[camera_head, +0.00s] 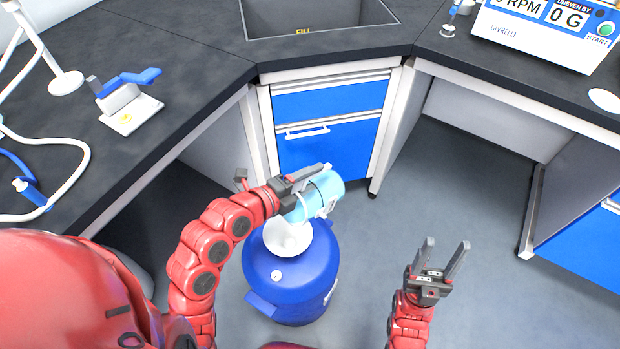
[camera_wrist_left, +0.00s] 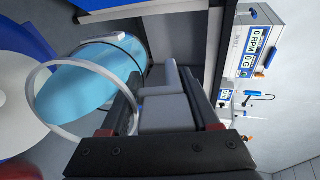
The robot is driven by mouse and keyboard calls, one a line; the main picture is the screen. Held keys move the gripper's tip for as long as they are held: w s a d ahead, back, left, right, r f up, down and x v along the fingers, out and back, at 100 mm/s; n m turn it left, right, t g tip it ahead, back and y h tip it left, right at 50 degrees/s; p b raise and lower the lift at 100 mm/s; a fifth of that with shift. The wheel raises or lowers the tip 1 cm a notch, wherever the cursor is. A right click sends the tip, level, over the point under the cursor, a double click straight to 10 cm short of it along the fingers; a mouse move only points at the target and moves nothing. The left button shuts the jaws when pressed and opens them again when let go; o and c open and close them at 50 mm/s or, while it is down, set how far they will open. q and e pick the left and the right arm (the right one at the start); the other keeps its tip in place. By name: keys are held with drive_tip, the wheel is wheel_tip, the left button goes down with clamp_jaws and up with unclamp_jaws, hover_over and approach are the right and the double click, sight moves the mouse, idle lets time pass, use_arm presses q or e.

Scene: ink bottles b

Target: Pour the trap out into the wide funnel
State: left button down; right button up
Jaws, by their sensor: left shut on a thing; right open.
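The trap (camera_head: 322,194) is a light-blue cylinder with a pale ring around it. My left gripper (camera_head: 306,184) is shut on it and holds it tilted above the wide funnel. In the left wrist view the trap (camera_wrist_left: 85,90) lies nearly on its side, with the pale ring in front of it. The wide white funnel (camera_head: 288,238) sits in the top of a blue drum (camera_head: 290,285) on the floor. Part of the funnel (camera_wrist_left: 18,95) shows at the left in the left wrist view. I cannot tell whether liquid is flowing. My right gripper (camera_head: 442,262) is open and empty, right of the drum.
Dark benches with a sink (camera_head: 318,22) stand around the back and sides. A blue cabinet (camera_head: 328,145) is behind the drum. A white machine (camera_head: 548,32) is on the right bench; a small blue-and-white device (camera_head: 124,100) and tubing are on the left. The floor at right is clear.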

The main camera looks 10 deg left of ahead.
use_arm(q)
drive_tip(key=shift+s+a+f+t+b, duration=0.2)
drive_tip(key=shift+f+t+b, duration=0.1)
drive_tip(key=shift+b, duration=0.35)
drive_tip(key=shift+s+a+h+b, duration=0.15)
drive_tip(key=shift+s+h+b, duration=0.05)
drive_tip(key=shift+h+b, duration=0.25)
drive_tip(key=shift+s+t, duration=0.1)
drive_tip(key=shift+t, duration=0.2)
drive_tip(key=shift+r, duration=0.1)
